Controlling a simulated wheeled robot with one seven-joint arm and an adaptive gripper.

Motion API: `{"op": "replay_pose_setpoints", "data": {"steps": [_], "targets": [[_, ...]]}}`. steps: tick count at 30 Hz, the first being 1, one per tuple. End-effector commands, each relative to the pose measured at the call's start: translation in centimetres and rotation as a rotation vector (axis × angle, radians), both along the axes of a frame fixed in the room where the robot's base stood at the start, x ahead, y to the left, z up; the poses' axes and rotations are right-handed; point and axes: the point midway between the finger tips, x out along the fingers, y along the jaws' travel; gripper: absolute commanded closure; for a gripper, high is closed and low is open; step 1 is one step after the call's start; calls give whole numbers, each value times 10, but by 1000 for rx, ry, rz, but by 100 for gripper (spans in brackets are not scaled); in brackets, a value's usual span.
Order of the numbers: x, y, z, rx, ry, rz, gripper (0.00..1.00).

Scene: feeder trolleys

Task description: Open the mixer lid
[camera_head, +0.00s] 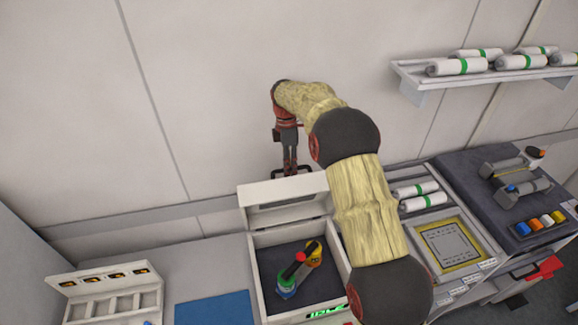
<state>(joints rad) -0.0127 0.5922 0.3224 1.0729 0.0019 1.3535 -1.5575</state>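The mixer is a white box (257,291) on the counter, with its lid (285,203) raised and standing up along the back edge. Inside the dark interior sits a rotor (301,257) with green, yellow and red parts. A dark handle (308,170) is at the lid's upper edge. My gripper (290,168) points down at this handle from above, its fingers close together and seemingly shut on it. The fine contact at the fingertips is small and hard to see. My arm covers the box's right side.
A white compartment tray (110,290) and a blue mat (213,308) lie to the left. To the right are white rolls (418,190), a yellow-framed panel (450,243) and a dark device station (470,195). A wall shelf (420,80) holds several rolls. The wall is close behind my gripper.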

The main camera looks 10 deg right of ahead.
Motion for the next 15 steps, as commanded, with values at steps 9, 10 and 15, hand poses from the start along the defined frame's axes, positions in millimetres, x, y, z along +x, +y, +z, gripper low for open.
{"op": "replay_pose_setpoints", "data": {"steps": [9,10,15], "targets": [[3,0,8,0,-12,-1,70],[3,0,8,0,-12,-1,70],[3,0,9,0,-13,-1,70]]}}
